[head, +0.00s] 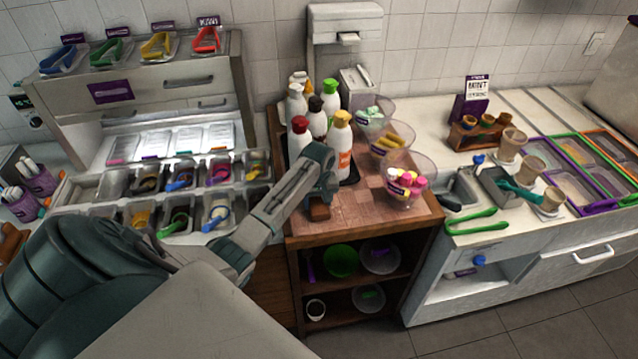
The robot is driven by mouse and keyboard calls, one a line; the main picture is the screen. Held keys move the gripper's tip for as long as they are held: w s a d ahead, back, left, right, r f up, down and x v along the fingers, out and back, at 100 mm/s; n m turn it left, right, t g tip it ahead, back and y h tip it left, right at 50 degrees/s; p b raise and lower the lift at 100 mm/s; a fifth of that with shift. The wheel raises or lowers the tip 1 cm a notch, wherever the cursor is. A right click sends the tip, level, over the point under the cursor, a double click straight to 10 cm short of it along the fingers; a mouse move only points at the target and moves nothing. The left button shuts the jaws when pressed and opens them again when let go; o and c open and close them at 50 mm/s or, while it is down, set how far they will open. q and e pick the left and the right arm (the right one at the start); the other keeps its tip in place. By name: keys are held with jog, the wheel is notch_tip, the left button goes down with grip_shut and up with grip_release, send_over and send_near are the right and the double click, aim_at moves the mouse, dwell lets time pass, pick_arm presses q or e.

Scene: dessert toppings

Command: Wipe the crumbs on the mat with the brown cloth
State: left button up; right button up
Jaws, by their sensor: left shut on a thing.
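My left gripper (321,193) reaches over the wooden cabinet top in the middle. It is shut on the small brown cloth (319,212), which shows just below its fingers near the front left of that top. I cannot tell whether the cloth presses on the surface. The surface there is a brown and pinkish checkered area (362,208), which may be the mat; its edges are hard to tell from the wood. I cannot make out crumbs at this size; my gripper and arm hide part of the surface. My right gripper is not in view.
Several white bottles, among them a yellow-capped one (340,146), stand close behind my gripper. A clear cup of pink and yellow sweets (405,187) stands to the right. Green tongs (476,222) lie on the right counter. A topping station (150,95) stands left.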

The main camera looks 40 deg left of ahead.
pick_arm(q)
jog(key=shift+w+a+b, duration=0.35)
jog(key=shift+w+a, duration=0.65)
jog(key=shift+a, duration=0.25)
jog(key=shift+w+a+r, duration=0.15)
jog(key=shift+a+r, duration=0.05)
jog(key=shift+r, duration=0.15)
jog(key=shift+w+a+r+p, duration=0.1)
jog(key=shift+r+p, duration=0.25)
jog(key=shift+r, duration=0.2)
jog(key=shift+w+a+r+p, duration=0.1)
jog(key=shift+r+p, duration=0.25)
jog(key=shift+r, duration=0.2)
jog(key=shift+c, duration=0.3)
jog(key=shift+a+r, duration=0.15)
jog(key=shift+r, duration=0.95)
jog(key=shift+s+d+r, duration=0.15)
jog(key=shift+d+r, duration=0.15)
jog(key=shift+r, duration=0.25)
